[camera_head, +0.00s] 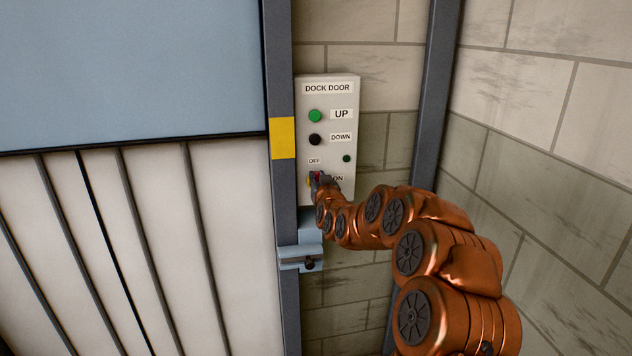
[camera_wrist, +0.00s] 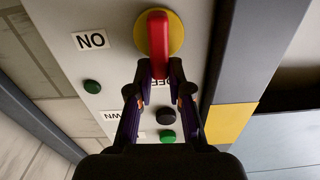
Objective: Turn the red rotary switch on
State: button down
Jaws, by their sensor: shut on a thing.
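The red rotary switch (camera_wrist: 158,35) has a red bar handle on a round yellow plate (camera_wrist: 176,34). In the wrist view the handle lies straight along the picture, its near end toward the partly hidden OFF label. The ON label (camera_wrist: 91,40) appears upside down to the left. My gripper (camera_wrist: 159,74) is shut on the near end of the handle, one finger on each side. In the head view the switch (camera_head: 316,176) is at the bottom of the DOCK DOOR panel (camera_head: 350,100), largely hidden by my gripper (camera_head: 318,184).
Above the switch are a green UP button (camera_head: 315,116), a black DOWN button (camera_head: 315,139) and a small green light (camera_head: 346,158). A grey post with a yellow patch (camera_head: 283,138) stands close left. A blue-grey bracket (camera_head: 301,256) sits below. A block wall is at right.

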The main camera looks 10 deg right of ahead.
jog(key=shift+d+f+m+b, duration=0.5)
jog(key=shift+m+b, duration=2.35)
jog(key=shift+b, duration=0.35)
jog(key=shift+d+f+m+b, duration=0.4)
jog(key=shift+f+m+b, duration=0.1)
jog(key=shift+m+b, duration=2.6)
jog(key=shift+d+f+m+b, duration=0.5)
jog(key=shift+m+b, duration=2.15)
jog(key=shift+b, duration=0.7)
jog(key=c, duration=1.1)
grip_release()
jog(key=shift+s, duration=0.1)
